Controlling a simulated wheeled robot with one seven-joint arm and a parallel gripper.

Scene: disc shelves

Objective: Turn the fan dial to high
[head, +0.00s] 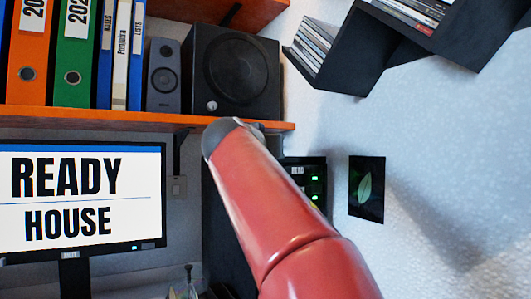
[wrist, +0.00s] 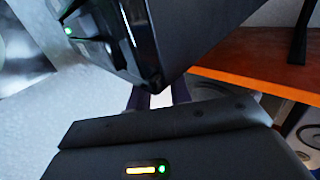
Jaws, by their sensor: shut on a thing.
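The black case (head: 303,172) with small green lights stands under the orange shelf, partly hidden behind my red arm. In the wrist view, a black case (wrist: 150,40) with a green light fills the top. My gripper (wrist: 155,98) reaches to its lower edge. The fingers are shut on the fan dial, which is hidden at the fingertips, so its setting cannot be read. In the head view the fingers are hidden behind my arm.
An orange shelf (head: 130,118) holds binders (head: 75,55) and a large black speaker (head: 237,72) just above my arm. A monitor (head: 80,200) stands at left. A leaf picture (head: 366,188) hangs at right. A black disc shelf (head: 350,50) juts out above.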

